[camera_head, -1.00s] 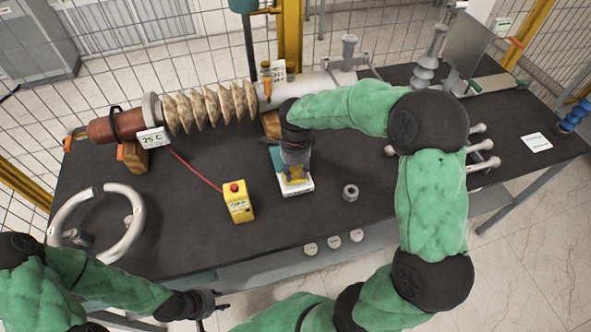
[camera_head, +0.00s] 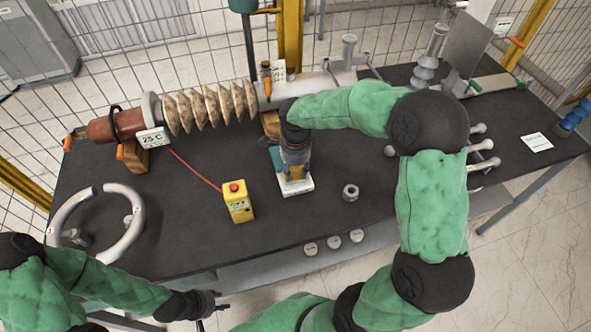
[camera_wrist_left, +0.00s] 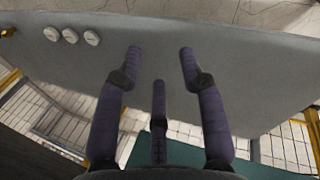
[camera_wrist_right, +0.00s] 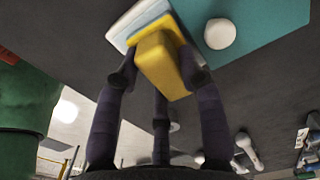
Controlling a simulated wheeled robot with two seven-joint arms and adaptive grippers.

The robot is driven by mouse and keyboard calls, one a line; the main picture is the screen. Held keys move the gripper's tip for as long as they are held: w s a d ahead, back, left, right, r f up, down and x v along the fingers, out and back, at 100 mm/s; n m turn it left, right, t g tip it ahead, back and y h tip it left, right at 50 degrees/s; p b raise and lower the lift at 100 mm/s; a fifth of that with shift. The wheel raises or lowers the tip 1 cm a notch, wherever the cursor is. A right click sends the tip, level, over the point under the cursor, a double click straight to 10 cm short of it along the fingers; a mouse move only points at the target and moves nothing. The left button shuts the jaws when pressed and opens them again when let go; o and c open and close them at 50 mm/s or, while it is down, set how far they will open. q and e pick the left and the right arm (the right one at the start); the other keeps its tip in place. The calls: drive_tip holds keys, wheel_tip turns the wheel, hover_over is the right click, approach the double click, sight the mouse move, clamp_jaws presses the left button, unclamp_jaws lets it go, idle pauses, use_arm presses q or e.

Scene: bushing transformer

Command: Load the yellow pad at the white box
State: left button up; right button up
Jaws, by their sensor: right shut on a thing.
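The white box (camera_head: 296,188) stands on the dark table, just below my right gripper (camera_head: 296,170) in the head view. The right wrist view shows my right gripper (camera_wrist_right: 163,68) shut on the yellow pad (camera_wrist_right: 162,62). The pad's far end is at the white box (camera_wrist_right: 122,27), where a yellow layer also shows. I cannot tell whether the pad touches the box or how deep it sits. My left gripper (camera_head: 207,305) is near the table's front edge; its fingers (camera_wrist_left: 160,62) are spread and empty in the left wrist view.
A teal piece (camera_wrist_right: 275,22) and a white round thing (camera_wrist_right: 220,33) lie beside the box. A yellow button box (camera_head: 238,203) stands to the left and a metal nut (camera_head: 350,192) to the right. The ribbed bushing (camera_head: 210,106) lies behind.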

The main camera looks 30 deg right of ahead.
sight(296, 170)
drive_tip(key=shift+r+p, duration=2.3)
drive_tip(key=shift+r, duration=1.2)
drive_tip(key=shift+f, duration=0.1)
